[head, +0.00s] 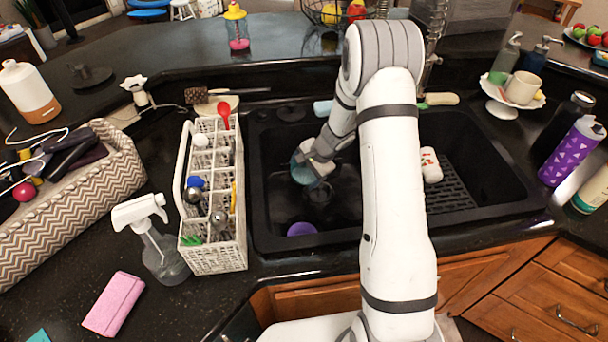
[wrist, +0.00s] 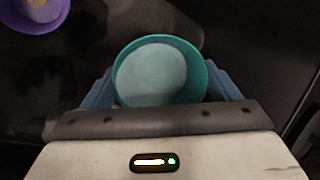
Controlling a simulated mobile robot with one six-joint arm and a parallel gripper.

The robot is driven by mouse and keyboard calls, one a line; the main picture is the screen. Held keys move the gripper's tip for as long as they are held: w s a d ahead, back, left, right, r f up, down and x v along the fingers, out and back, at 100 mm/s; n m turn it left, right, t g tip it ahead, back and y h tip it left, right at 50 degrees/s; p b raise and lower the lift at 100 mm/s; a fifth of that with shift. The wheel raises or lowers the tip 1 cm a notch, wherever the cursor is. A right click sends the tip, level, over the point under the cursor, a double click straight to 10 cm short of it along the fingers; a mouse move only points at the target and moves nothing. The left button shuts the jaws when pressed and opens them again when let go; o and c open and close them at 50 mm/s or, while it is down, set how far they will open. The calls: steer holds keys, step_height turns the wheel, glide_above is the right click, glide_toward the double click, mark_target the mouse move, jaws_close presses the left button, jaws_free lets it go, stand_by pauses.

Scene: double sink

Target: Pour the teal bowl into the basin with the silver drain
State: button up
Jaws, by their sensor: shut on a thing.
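The teal bowl (wrist: 160,72) sits between my gripper's two blue fingers in the wrist view, with a pale whitish content or inner bottom showing. In the head view, my gripper (head: 318,167) is shut on the teal bowl (head: 304,174) over the left basin of the black double sink (head: 258,200). The bowl looks tilted there. A purple bowl (head: 301,229) lies low in the left basin and shows in the wrist view (wrist: 35,12) with something brownish in it. My arm hides part of the sink's middle. I cannot clearly make out a silver drain in either basin.
A white utensil caddy (head: 214,262) stands at the sink's left edge, with a spray bottle (head: 152,240) beside it. The right basin holds a dark rack (head: 452,190) and a white cup with red marks (head: 431,164). A purple bottle (head: 571,152) stands at the right.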

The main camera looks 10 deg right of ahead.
mark_target(313, 181)
steer(key=shift+s+d+f+b, duration=0.1)
steer(key=shift+s+d+b, duration=0.1)
steer(key=shift+b, duration=1.05)
steer(key=shift+s+r+t+y+b, duration=0.1)
steer(key=shift+r+t+y+b, duration=0.2)
steer(key=shift+b, duration=0.25)
steer(key=shift+s+d+f+b, duration=0.15)
steer(key=shift+d+f+b, duration=0.05)
steer(key=shift+b, duration=0.95)
steer(key=b, duration=0.2)
steer(key=t+b, duration=0.1)
steer(key=b, duration=0.1)
steer(key=shift+s+d+r+y+b, duration=0.15)
steer(key=shift+s+d+y+b, duration=0.15)
steer(key=shift+s+d+y, duration=0.1)
steer(key=shift+s+r+b, duration=0.15)
steer(key=shift+r+b, duration=0.15)
steer(key=shift+b, duration=0.35)
steer(key=shift+s+d+f+t+y+b, duration=0.2)
steer(key=shift+t+y+b, duration=0.15)
steer(key=shift+b, duration=1.3)
steer(key=b, duration=0.3)
steer(key=shift+s+d+r+t+y, duration=0.15)
steer(key=shift+r+t+y, duration=0.1)
steer(key=shift+r+b, duration=0.2)
steer(key=shift+b, duration=0.1)
steer(key=shift+s+d+f+t+y+b, duration=0.15)
steer(key=shift+t+y+b, duration=0.15)
steer(key=shift+b, duration=0.85)
